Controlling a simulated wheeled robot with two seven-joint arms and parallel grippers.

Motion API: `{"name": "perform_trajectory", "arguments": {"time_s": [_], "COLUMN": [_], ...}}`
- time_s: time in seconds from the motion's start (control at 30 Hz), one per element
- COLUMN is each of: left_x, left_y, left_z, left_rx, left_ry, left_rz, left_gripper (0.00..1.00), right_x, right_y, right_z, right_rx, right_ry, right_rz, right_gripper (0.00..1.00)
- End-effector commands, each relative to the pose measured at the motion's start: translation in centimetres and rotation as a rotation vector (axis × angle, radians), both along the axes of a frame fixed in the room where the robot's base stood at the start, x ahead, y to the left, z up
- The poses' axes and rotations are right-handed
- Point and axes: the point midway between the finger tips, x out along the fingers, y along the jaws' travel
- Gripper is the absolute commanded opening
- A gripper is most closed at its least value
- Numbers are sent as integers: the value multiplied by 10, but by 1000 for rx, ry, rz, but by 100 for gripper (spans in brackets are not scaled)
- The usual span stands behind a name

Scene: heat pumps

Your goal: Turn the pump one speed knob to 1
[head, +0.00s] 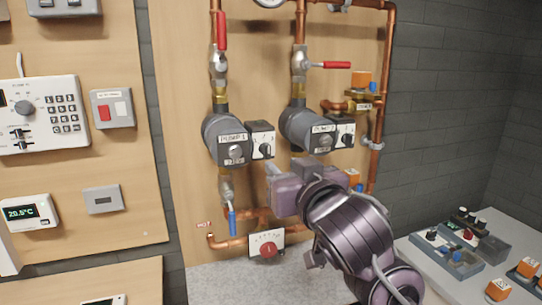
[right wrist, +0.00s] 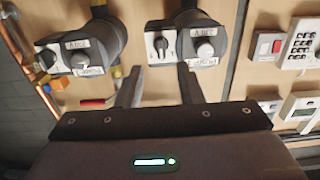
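Pump one (head: 228,136), labelled "PUMP 1", is the left of two dark grey pumps on the wooden board. Beside it is a white-faced control box with a black knob (head: 265,149); its markings are too small to read. A round grey knob (head: 236,152) sits on the pump's own face. In the right wrist view, which is upside down, the black knob (right wrist: 160,48) and the pale round knob (right wrist: 205,50) lie beyond my fingertips. My right gripper (right wrist: 158,72) is open and empty, apart from the knobs; in the head view it is below the pumps. My left gripper is not in view.
The second pump (head: 308,128) with its own control box (head: 345,134) is at the right. Copper pipes, red-handled valves (head: 336,65) and a blue-handled valve (head: 232,222) surround the pumps. A red dial (head: 267,249) is below. A table of parts (head: 440,262) is at right.

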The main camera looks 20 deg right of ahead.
Motion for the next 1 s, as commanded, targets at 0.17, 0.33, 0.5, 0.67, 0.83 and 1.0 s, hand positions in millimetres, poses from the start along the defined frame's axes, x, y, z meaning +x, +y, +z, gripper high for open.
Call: {"name": "perform_trajectory", "arguments": {"time_s": [0.17, 0.33, 0.5, 0.67, 0.83, 1.0], "left_x": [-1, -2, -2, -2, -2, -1], "left_y": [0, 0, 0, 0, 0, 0], "left_z": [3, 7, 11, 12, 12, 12], "left_rx": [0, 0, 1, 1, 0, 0], "left_ry": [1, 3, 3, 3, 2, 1], "left_rz": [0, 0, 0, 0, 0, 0], "left_gripper": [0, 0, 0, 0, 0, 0], "right_x": [11, 39, 62, 73, 74, 74], "right_y": [1, 2, 3, 3, 3, 3], "right_z": [8, 9, 8, 7, 7, 6], "right_rx": [0, -1, 2, 2, 3, 2], "right_ry": [-16, -15, -16, -16, -16, -16], "right_rz": [0, 0, 0, 1, 2, 1], "right_gripper": [34, 34, 34, 34, 34, 23]}}
